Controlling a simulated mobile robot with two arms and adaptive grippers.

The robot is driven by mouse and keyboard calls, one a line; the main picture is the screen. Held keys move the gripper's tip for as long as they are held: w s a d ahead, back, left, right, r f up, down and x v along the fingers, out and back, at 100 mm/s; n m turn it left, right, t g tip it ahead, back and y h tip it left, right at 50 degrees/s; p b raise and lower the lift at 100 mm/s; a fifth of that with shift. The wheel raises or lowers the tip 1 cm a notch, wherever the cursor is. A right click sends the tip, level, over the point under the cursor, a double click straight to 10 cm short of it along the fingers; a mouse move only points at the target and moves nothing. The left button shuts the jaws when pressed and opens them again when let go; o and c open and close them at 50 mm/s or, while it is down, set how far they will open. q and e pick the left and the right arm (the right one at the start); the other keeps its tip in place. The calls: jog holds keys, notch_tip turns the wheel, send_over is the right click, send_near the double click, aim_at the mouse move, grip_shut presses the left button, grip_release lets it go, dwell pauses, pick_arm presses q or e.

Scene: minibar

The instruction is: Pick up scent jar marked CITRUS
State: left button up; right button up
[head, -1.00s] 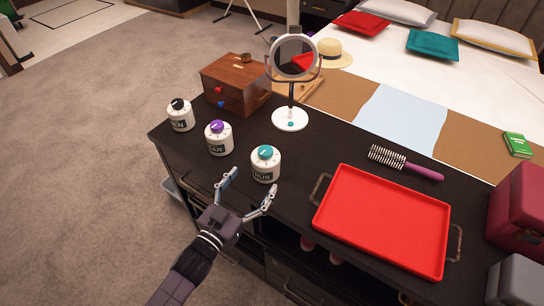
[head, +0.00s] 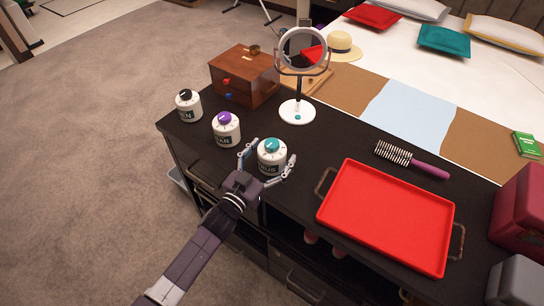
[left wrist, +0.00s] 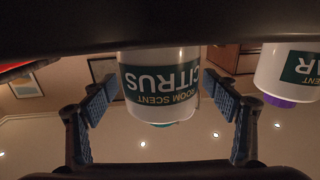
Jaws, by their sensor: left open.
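The CITRUS scent jar (head: 272,158) is white with a teal lid and stands upright near the front edge of the black cabinet top. In the left wrist view its dark green label (left wrist: 161,80) reads "ROOM SCENT CITRUS", upside down. My left gripper (head: 268,168) is open, with one finger on each side of the jar. In the left wrist view gaps show between the jar and both finger pads. My right gripper is not in view.
A purple-lidded jar (head: 226,130) stands close to the left, and a black-lidded jar (head: 188,106) beyond it. A red tray (head: 388,214) lies to the right. A round mirror (head: 300,50) and wooden box (head: 243,76) stand behind. A hairbrush (head: 412,160) lies behind the tray.

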pick_arm(q)
jog(key=c, duration=1.4)
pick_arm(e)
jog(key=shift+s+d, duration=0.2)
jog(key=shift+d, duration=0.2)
